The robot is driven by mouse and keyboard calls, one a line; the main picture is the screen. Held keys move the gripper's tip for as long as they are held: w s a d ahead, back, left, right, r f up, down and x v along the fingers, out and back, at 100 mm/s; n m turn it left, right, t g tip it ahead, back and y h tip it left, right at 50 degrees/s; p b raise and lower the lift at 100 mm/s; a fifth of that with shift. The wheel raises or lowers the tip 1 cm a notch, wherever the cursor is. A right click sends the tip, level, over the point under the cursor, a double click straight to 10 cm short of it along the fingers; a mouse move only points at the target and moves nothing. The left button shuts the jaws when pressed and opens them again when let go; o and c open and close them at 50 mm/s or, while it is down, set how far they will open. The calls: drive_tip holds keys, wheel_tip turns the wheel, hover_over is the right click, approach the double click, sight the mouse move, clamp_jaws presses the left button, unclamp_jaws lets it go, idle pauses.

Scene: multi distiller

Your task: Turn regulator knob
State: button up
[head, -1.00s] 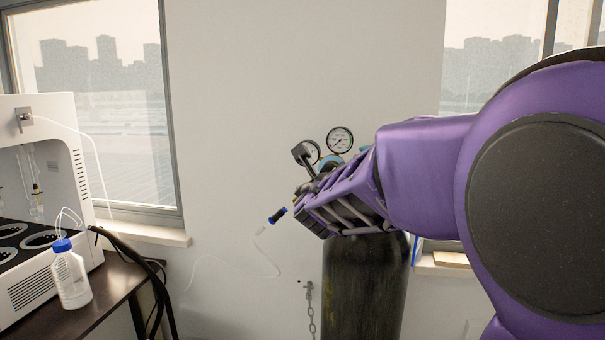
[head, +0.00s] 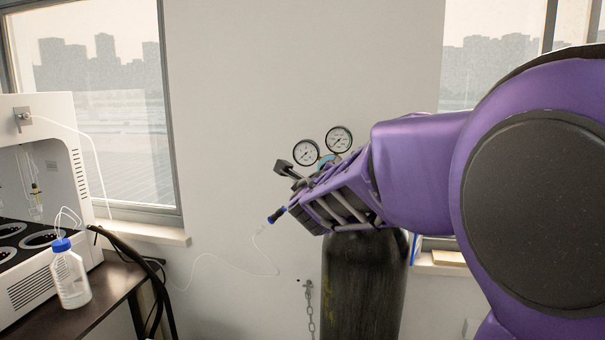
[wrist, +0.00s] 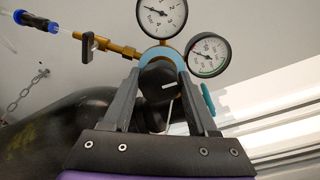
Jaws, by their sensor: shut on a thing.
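The black regulator knob (wrist: 160,88) shows in the wrist view, set in the regulator body with a light blue ring (wrist: 158,55). My gripper (wrist: 162,82) has one grey finger on each side of the knob and is shut on it. In the head view my gripper is in front of the regulator, and my purple wrist hides the knob and fingertips. Two round gauges stand above the regulator, the left gauge (head: 306,152) and the right gauge (head: 339,139); they also show in the wrist view (wrist: 160,15) (wrist: 208,54).
The regulator sits atop a dark gas cylinder (head: 362,290) by the wall. A brass outlet with a small black handle (wrist: 90,45) ends in a blue-black fitting (head: 277,215) with a thin tube. A bench with a white machine (head: 40,190) and bottle (head: 70,275) stands left.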

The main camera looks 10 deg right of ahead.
drive_tip(key=o, duration=1.4)
drive_tip(key=shift+f, duration=0.1)
drive_tip(key=shift+c, duration=0.2)
drive_tip(key=shift+s, duration=0.1)
